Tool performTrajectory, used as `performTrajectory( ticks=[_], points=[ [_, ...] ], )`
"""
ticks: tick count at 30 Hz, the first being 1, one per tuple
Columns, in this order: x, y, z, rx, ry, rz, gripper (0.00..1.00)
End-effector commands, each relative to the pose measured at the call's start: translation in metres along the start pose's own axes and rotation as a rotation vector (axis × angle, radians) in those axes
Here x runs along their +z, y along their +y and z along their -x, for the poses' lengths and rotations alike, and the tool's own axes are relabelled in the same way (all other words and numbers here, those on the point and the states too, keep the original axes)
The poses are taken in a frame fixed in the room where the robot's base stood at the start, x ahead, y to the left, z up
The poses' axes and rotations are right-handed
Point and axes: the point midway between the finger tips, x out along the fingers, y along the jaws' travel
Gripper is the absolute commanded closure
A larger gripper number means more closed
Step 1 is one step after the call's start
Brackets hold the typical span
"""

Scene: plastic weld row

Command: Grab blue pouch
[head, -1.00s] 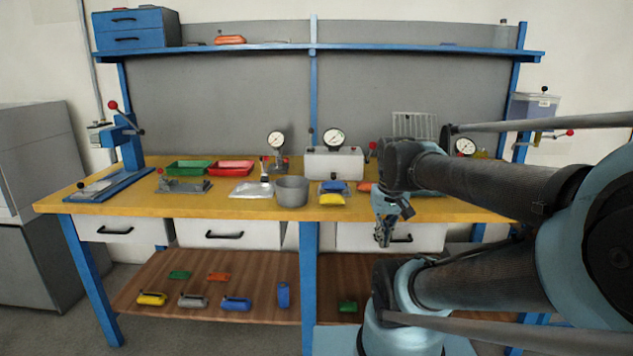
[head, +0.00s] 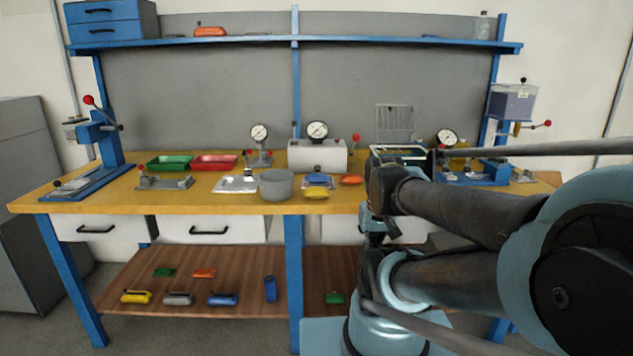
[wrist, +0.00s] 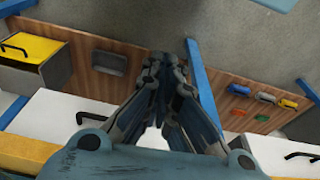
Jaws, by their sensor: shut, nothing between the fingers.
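Several blue things could be the blue pouch, and I cannot tell which is meant. A small blue pouch-like item (head: 318,179) lies on the yellow-topped bench, behind a yellow one (head: 316,194). A blue item (head: 222,299) lies on the lower wooden shelf, with a blue upright piece (head: 270,289) to its right. A blue item (wrist: 240,90) also shows on a brown board in the wrist view. My gripper (head: 376,228) is at the bench's front edge, right of these items, partly hidden by my arm. In the wrist view my gripper (wrist: 164,60) is shut and empty.
A grey pot (head: 276,185) stands left of the bench-top pouches; an orange item (head: 351,180) lies right of them. The lower shelf (head: 235,265) also holds yellow, grey, green and orange items. A blue post (head: 294,255) divides the bench front.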

Motion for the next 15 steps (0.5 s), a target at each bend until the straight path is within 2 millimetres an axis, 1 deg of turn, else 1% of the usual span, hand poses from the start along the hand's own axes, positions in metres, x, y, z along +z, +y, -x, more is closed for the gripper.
performTrajectory(
  ticks=[7, 8, 9, 10, 11, 12, 13, 14, 15],
  points=[
    [0.002, 0.000, -0.001, 0.000, 0.000, 0.000, 1.00],
    [0.002, 0.000, -0.001, 0.000, 0.000, 0.000, 0.93],
    [0.003, 0.000, 0.002, 0.000, 0.003, -0.002, 0.84],
    [0.007, 0.000, 0.006, 0.000, 0.009, -0.005, 0.77],
    [0.007, -0.001, 0.009, 0.000, 0.010, -0.012, 0.71],
    [0.004, -0.001, 0.012, -0.001, 0.009, -0.027, 0.61],
    [0.000, -0.001, 0.016, -0.001, 0.007, -0.040, 0.55],
    [-0.005, -0.003, 0.021, -0.002, 0.004, -0.060, 0.48],
    [-0.013, -0.004, 0.028, -0.003, 0.000, -0.090, 0.39]
  ],
)
